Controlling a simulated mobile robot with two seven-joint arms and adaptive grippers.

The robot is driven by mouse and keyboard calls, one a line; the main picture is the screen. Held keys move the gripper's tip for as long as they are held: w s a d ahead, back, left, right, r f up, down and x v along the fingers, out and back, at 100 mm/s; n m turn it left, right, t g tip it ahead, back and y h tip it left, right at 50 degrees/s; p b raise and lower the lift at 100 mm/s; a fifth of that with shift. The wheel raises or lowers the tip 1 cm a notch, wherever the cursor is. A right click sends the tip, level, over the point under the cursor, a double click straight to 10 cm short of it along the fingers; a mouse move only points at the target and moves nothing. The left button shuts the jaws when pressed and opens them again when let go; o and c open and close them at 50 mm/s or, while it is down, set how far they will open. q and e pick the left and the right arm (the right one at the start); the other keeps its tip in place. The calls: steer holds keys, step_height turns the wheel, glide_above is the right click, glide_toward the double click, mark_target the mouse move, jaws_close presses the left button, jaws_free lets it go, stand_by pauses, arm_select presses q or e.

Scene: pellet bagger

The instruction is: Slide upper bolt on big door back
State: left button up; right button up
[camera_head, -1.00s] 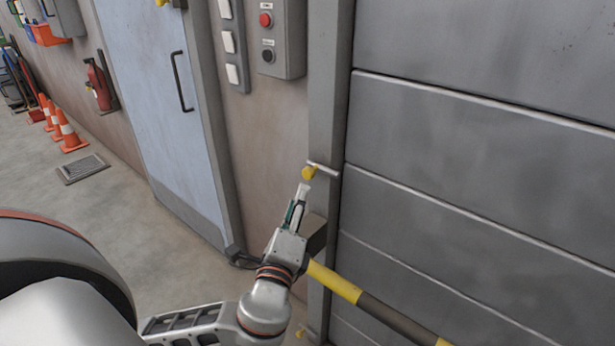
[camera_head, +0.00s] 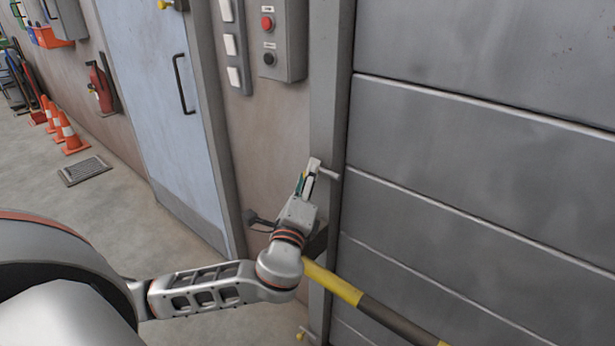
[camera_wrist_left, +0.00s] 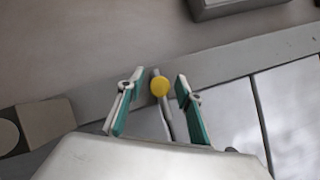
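The big door (camera_head: 470,140) is a grey panelled door filling the right of the head view. Its upper bolt (camera_head: 329,174) shows there only as a short metal rod crossing the frame edge; its yellow knob is hidden behind my gripper. In the left wrist view the round yellow knob (camera_wrist_left: 160,86) and its rod are plain to see. My left gripper (camera_head: 312,166) is at the bolt. In the wrist view my left gripper (camera_wrist_left: 158,76) is open, one finger on each side of the knob, with a gap on both sides. My right gripper is in neither view.
A yellow-and-black bar (camera_head: 345,290) crosses low in front of the door. A lower yellow knob (camera_head: 301,335) sits near the floor. A control box (camera_head: 284,45) and a light-blue door (camera_head: 150,90) stand to the left.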

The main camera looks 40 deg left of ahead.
arm_select(q)
jaws_close()
steer(key=a, duration=0.5)
steer(key=shift+w+r, duration=0.1)
steer(key=shift+w, duration=0.1)
steer(key=shift+c, duration=1)
jaws_free()
steer(key=shift+o, duration=1)
steer(key=shift+a, duration=0.1)
steer(key=shift+s, duration=0.1)
steer(key=v, duration=1.2)
